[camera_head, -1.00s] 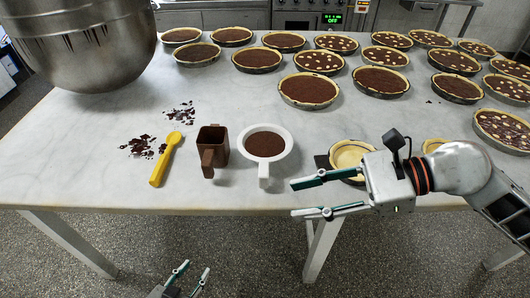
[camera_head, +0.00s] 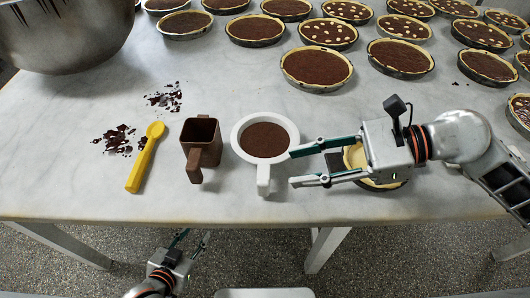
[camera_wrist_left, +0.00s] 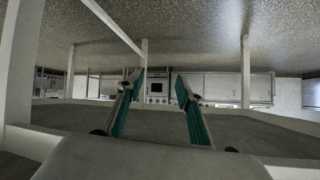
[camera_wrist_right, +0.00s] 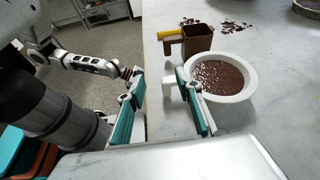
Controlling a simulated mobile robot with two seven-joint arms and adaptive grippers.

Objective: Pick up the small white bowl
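A brown square cup (camera_head: 202,148) and a yellow scoop (camera_head: 145,160) lie left of the bowl, with chocolate shavings (camera_head: 117,139). A pale tart shell (camera_head: 354,157) is partly hidden behind my right gripper. Filled tarts (camera_head: 317,67) and a steel mixing bowl (camera_head: 65,35) stand behind.

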